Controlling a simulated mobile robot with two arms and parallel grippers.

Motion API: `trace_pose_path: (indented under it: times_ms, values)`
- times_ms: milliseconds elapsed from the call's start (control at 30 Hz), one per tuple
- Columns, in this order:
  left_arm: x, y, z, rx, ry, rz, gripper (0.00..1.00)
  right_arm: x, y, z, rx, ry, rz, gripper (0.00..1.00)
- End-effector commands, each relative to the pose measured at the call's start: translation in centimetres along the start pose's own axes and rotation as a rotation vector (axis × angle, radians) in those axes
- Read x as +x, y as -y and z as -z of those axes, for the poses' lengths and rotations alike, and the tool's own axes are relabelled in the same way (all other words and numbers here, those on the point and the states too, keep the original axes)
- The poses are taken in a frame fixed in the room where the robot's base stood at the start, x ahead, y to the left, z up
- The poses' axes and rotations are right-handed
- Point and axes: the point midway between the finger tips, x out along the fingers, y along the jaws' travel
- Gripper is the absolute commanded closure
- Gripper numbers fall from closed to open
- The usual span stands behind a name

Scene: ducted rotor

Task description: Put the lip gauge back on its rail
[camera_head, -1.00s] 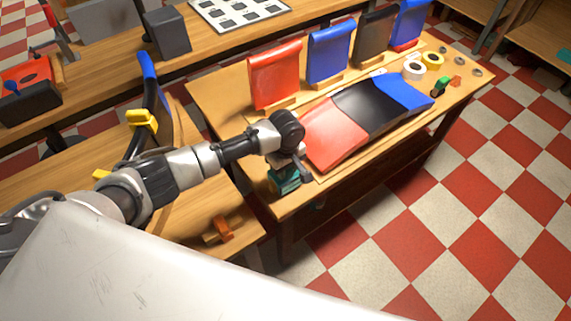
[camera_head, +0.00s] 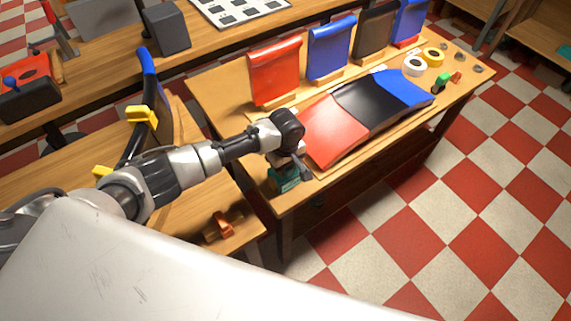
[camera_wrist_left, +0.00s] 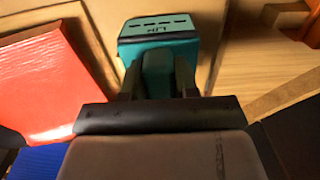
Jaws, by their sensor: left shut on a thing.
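The lip gauge (camera_head: 284,183) is a teal block at the near left corner of the panel table. In the left wrist view the gauge (camera_wrist_left: 158,27) shows its teal face with dark "LIP" lettering and a row of dark marks. My left gripper (camera_head: 288,166) is shut on it from above. The dark fingers (camera_wrist_left: 158,72) cover the gauge's near part. I cannot tell whether its underside touches the table. I cannot make out the rail for certain. My right gripper is not in view.
A red, black and blue curved panel (camera_head: 365,112) lies just right of the gripper. Upright red (camera_head: 274,72) and blue (camera_head: 332,50) pieces stand behind it. Tape rolls (camera_head: 414,66) lie at the far end. A small orange-brown fixture (camera_head: 222,226) sits on the lower left bench.

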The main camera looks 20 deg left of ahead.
Motion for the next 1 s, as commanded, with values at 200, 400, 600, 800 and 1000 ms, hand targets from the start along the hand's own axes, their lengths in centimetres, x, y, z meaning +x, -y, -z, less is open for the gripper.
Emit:
trace_pose_path:
  times_ms: [200,400,600,800,1000]
  values:
    - [0.1,0.0,0.0,0.000,0.000,-0.001,0.57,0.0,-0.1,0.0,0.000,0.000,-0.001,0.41]
    - [0.1,0.0,0.0,0.000,0.000,-0.001,0.41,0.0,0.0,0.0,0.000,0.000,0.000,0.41]
    - [0.0,0.0,0.0,0.000,0.001,0.000,0.41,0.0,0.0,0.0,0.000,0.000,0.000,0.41]
    - [-2.5,-0.1,0.0,0.000,0.001,-0.004,0.41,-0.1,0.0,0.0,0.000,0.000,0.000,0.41]
    - [-6.6,-0.1,0.0,0.001,0.001,-0.005,0.41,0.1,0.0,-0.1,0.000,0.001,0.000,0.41]
